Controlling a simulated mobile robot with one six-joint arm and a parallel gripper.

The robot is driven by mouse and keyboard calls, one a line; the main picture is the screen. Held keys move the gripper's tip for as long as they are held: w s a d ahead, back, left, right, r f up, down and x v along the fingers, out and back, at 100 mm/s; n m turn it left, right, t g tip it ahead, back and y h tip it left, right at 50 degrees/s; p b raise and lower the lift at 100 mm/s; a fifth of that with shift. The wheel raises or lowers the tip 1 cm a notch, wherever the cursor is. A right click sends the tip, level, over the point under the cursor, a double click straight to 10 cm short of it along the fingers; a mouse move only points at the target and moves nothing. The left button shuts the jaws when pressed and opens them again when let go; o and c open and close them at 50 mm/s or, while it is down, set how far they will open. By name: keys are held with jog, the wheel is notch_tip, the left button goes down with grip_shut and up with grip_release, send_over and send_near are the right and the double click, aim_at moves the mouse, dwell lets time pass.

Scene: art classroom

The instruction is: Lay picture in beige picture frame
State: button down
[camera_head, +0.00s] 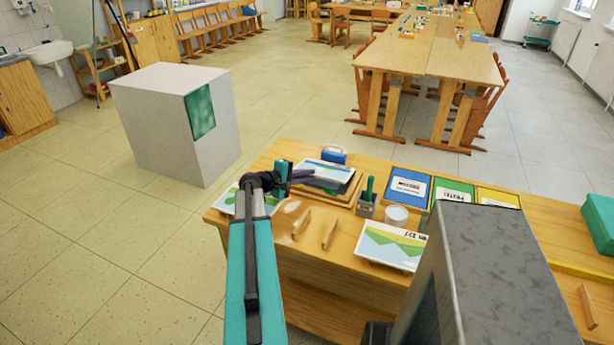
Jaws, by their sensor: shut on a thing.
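My gripper (302,175) is at the back left of the wooden table, shut on the near left edge of a picture (326,168) with a pale blue and white landscape. The picture is over a beige picture frame (322,190), which shows as a tan border below and beside it. A dark border also shows around there. I cannot tell whether the picture touches the frame or hangs just above it. My wrist hides part of the left side.
On the wooden table (285,262) are a green-dotted picture (228,201), a hill picture (391,245), two wooden pieces (330,233), a grey holder (366,207), a white tub (396,216), a blue box (334,154) and coloured trays (408,186). A grey block (165,125) stands behind left.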

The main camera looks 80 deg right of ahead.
jog(key=c, duration=1.8)
grip_release()
jog(key=shift+f, duration=0.1)
jog(key=shift+a, duration=0.1)
jog(key=b+v, duration=0.2)
jog(key=v, duration=1.1)
jog(key=shift+w+a+r+b, duration=0.15)
jog(key=shift+a+r+b, duration=0.1)
jog(key=shift+b, duration=0.15)
